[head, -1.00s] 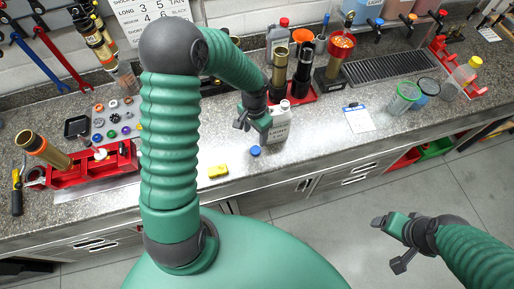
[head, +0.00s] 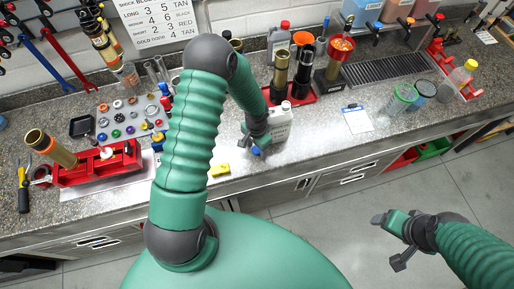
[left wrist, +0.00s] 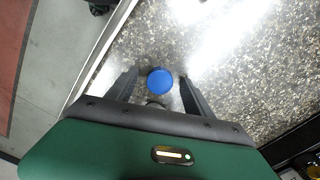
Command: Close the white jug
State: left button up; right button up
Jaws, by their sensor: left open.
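The white jug (head: 280,126) stands upright on the counter near its front edge, its lettered side towards me and its neck at the top. A blue cap (head: 255,151) lies on the counter to the jug's left, partly covered by my left gripper (head: 250,143) in the head view. In the left wrist view the blue cap (left wrist: 160,80) shows between the two spread fingertips of my left gripper (left wrist: 159,78), with a gap on both sides. My right gripper (head: 390,240) is open and empty, out over the floor in front of the counter.
A yellow block (head: 219,170) lies near the counter's front edge, left of the cap. A red tray (head: 302,94) with dark cylinders stands behind the jug. A clipboard (head: 356,119) lies to the right. A red rack (head: 98,165) stands at the left.

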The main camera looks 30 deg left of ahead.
aim_at(256, 149)
pick_arm(q)
jog(key=shift+w+a+f, duration=0.1)
jog(key=shift+f, duration=0.05)
jog(key=shift+c, duration=0.3)
grip_shut()
jog(key=shift+r, duration=0.2)
jog(key=shift+r, duration=0.25)
notch_tip(256, 149, up, 9)
jog(key=b, duration=0.2)
jog(key=shift+r, duration=0.15)
pick_arm(e)
jog(key=shift+s+x, duration=0.2)
jog(key=shift+x, duration=0.75)
jog(key=shift+o, duration=0.5)
